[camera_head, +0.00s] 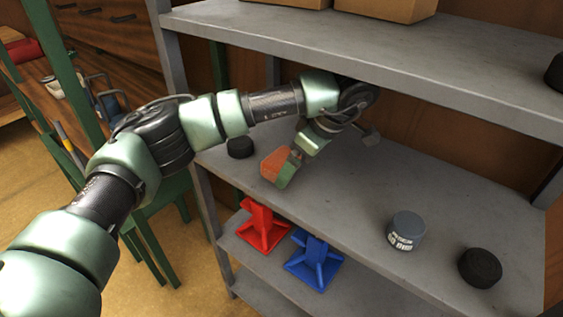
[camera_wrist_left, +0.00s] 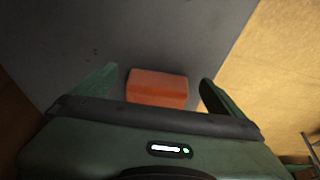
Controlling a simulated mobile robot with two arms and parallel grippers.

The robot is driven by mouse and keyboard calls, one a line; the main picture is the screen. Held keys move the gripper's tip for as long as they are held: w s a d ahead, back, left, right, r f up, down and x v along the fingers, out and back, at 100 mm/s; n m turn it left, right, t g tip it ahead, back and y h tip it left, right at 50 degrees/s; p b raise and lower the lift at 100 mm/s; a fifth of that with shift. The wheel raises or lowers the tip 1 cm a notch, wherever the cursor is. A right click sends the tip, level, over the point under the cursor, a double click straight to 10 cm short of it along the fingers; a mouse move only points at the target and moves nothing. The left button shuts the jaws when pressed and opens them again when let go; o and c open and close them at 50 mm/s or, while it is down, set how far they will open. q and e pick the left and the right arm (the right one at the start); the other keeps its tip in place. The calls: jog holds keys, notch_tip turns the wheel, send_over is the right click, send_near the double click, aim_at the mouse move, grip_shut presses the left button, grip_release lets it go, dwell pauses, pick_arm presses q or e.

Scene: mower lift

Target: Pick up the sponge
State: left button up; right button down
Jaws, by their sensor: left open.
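The sponge is an orange-red block (camera_wrist_left: 157,88) on the grey shelf (camera_wrist_left: 150,40). It shows between the two green fingers of my left gripper (camera_wrist_left: 158,80) in the left wrist view, with a gap to each finger. In the head view the sponge (camera_head: 273,163) is at the left front part of the middle shelf, partly hidden by my left gripper (camera_head: 285,170). The gripper is open and reaches down at it. I cannot tell how far the fingers are from the shelf. My right gripper is not in view.
A grey can (camera_head: 406,231) and a black round object (camera_head: 480,267) stand to the right on the same shelf. Another black object (camera_head: 240,147) is behind at left. Red (camera_head: 263,228) and blue (camera_head: 314,262) stands sit below. The upper shelf (camera_head: 400,60) overhangs my arm.

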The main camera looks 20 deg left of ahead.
aim_at(282, 157)
pick_arm(q)
jog(key=a, duration=0.1)
jog(key=w+a, duration=0.1)
jog(key=a, duration=0.2)
jog(key=shift+w+a+p, duration=0.3)
jog(key=shift+a+p, duration=0.1)
jog(key=shift+a+f, duration=0.1)
jog(key=shift+f, duration=0.45)
jog(key=shift+w, duration=0.1)
jog(key=c, duration=1.3)
